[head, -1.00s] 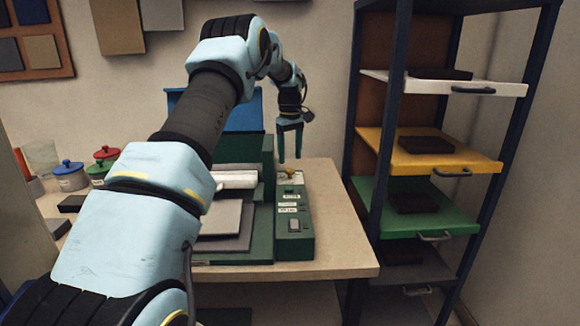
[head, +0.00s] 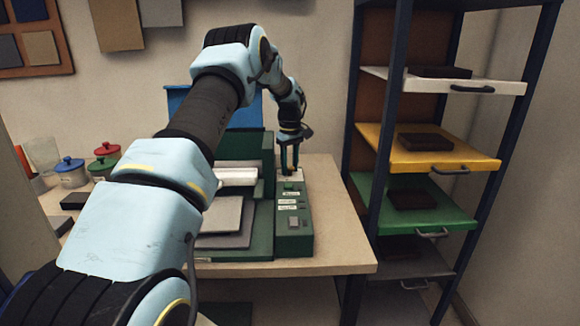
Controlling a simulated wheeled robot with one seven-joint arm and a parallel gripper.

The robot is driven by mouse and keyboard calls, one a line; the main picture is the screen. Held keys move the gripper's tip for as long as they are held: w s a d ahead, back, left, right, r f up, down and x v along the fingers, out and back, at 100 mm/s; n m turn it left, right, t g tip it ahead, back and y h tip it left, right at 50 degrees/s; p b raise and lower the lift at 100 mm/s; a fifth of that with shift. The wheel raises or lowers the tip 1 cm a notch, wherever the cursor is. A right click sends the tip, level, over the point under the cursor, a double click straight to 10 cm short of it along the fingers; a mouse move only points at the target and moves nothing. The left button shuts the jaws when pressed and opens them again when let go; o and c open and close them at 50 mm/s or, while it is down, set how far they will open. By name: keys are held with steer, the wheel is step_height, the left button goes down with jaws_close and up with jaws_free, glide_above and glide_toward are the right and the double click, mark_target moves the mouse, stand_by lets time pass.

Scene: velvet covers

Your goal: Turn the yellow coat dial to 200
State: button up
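The green machine's control panel (head: 293,241) stands on the table, with a pale plate at its far end, a few white labels and a grey switch. The yellow coat dial sat on that plate a second ago; now my fingertips cover nearly all of it. My gripper (head: 290,171) points straight down, with its two dark fingers at the dial's place, one on each side. A narrow gap shows between the fingers higher up. I cannot tell whether they touch or grip the dial. The dial's setting and the number 200 cannot be read.
The machine's grey plates (head: 222,222) and a white roll (head: 237,177) lie left of the panel. Lidded jars (head: 70,174) stand at the table's left. A rack with coloured shelves (head: 430,150) stands on the right. Bare tabletop (head: 335,225) lies between panel and rack.

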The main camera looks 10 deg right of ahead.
jaws_close()
